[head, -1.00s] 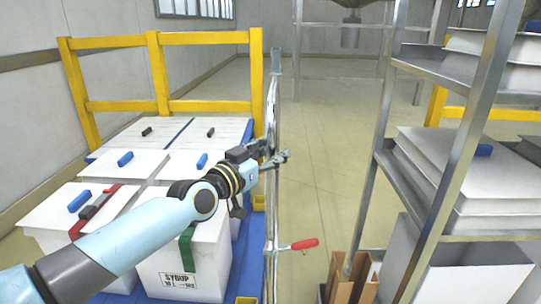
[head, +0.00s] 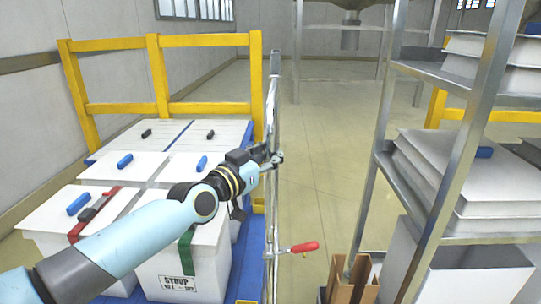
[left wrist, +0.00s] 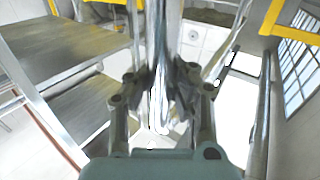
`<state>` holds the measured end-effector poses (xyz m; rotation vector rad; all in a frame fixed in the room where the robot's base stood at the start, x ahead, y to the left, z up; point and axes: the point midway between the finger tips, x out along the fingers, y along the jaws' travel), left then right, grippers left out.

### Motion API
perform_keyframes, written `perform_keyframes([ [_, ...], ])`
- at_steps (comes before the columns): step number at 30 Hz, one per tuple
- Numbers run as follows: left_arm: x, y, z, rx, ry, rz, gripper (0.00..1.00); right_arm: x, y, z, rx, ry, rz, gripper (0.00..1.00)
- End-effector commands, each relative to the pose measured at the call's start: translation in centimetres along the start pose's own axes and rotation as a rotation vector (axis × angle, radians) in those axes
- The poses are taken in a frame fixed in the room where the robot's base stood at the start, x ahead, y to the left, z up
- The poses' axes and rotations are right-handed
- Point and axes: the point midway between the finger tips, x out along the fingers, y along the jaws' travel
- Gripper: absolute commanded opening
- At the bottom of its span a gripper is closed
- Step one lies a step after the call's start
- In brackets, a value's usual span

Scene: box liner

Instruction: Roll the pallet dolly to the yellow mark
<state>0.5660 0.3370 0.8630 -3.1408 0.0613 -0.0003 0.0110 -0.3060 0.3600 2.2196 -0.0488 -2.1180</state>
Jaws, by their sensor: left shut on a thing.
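The pallet dolly has a blue deck (head: 252,262) loaded with white lidded boxes. An upright chrome handle frame (head: 273,205) stands along its right side, with a red-gripped lever (head: 305,247) low on it. My left gripper (head: 272,158) is shut on a bar of the chrome handle frame, above the deck. In the left wrist view the metal bar (left wrist: 163,40) runs between the fingers of my left gripper (left wrist: 160,105). The fingertips are partly hidden behind the bar. My right gripper is out of view. I cannot make out the yellow mark on the floor.
A metal shelf rack (head: 425,205) with flat white boxes stands close on the right. A yellow guard rail (head: 205,107) runs behind the load, near the left wall. Brown cardboard pieces (head: 347,280) stand at the rack's foot. The floor (head: 325,165) between dolly and rack is clear.

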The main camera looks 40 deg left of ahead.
Motion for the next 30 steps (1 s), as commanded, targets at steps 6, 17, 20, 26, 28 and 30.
perform_keyframes([
  [6,-0.66,-0.68,0.34,0.002,-0.007,0.000,0.00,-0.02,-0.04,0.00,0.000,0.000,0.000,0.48],
  [17,-0.79,-0.86,0.40,-0.001,-0.008,0.000,0.28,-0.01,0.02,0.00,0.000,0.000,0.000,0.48],
  [20,-0.74,-0.84,0.31,-0.001,-0.006,0.000,0.41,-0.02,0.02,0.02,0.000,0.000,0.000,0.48],
  [26,-0.69,-0.84,0.22,-0.001,-0.004,0.000,0.48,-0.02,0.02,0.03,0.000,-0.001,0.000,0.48],
  [28,-0.67,-0.83,0.19,-0.001,-0.004,0.000,0.48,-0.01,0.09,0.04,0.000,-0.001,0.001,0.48],
  [30,-0.58,-0.71,0.18,-0.001,-0.003,0.000,0.48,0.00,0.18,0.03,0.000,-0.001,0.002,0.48],
])
